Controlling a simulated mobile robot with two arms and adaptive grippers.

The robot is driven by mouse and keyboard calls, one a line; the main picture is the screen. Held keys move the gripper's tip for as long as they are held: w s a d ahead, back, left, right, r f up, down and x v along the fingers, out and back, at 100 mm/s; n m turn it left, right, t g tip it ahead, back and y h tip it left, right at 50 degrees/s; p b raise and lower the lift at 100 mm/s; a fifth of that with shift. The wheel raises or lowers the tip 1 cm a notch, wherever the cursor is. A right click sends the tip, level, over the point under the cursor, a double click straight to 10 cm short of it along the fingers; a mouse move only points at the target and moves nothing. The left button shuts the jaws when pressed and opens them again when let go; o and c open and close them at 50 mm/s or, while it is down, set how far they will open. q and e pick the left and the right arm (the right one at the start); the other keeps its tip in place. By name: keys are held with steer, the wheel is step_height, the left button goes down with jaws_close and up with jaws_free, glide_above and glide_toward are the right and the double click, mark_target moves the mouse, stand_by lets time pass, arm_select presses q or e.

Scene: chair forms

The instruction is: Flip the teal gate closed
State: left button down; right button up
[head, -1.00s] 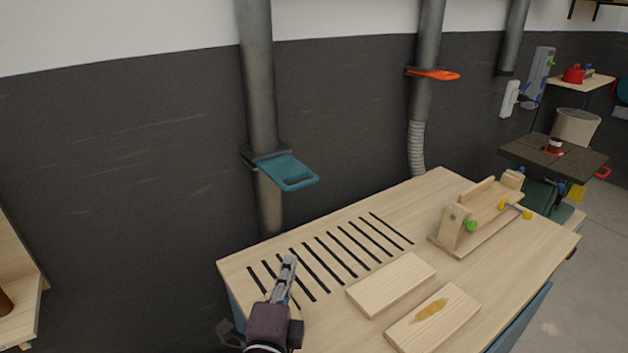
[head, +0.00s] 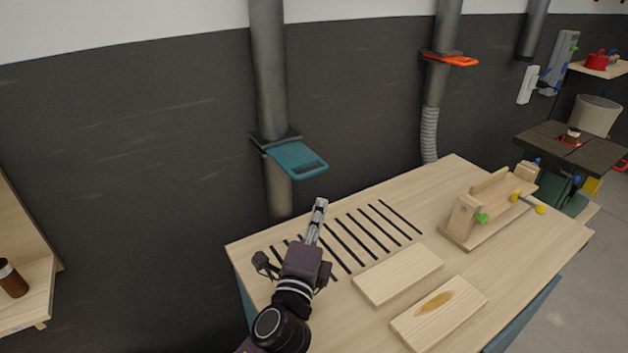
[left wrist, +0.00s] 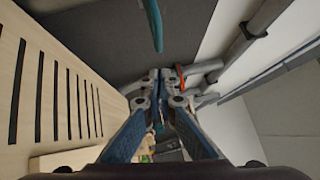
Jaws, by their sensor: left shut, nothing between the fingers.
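The teal gate (head: 297,160) is a flat plate with a slotted handle. It sticks out to the right from a collar on the grey vertical pipe (head: 268,75) behind the workbench. In the left wrist view the teal gate (left wrist: 154,22) shows at the top, apart from the fingers. My left gripper (head: 319,205) is shut and empty. In the head view it appears below and slightly right of the gate, over the slotted part of the bench, pointing up. In the left wrist view its fingertips (left wrist: 160,75) are together. My right gripper is not in view.
The slotted workbench (head: 250,252) holds two wooden boards (head: 398,274) and a wooden jig (head: 490,205) at its right. An orange gate (head: 452,60) sits on another pipe farther right. A wooden shelf (head: 30,300) with a brown jar stands at far left.

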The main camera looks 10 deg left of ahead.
mark_target(295, 168)
arm_select(q)
steer(key=w+a, duration=0.1)
steer(key=w, duration=0.1)
steer(key=w+r+p, duration=0.1)
steer(key=w, duration=0.1)
steer(key=w+a+p, duration=0.1)
steer(key=w, duration=0.1)
steer(key=shift+w+a+r, duration=0.2)
steer(key=shift+a, duration=0.15)
steer(key=shift+w, duration=0.1)
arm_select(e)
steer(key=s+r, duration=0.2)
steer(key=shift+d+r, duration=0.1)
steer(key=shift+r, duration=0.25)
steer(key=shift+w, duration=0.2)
arm_select(q)
steer(key=w+a, duration=0.6)
steer(key=shift+a+f+b, duration=0.1)
steer(key=shift+b, duration=0.25)
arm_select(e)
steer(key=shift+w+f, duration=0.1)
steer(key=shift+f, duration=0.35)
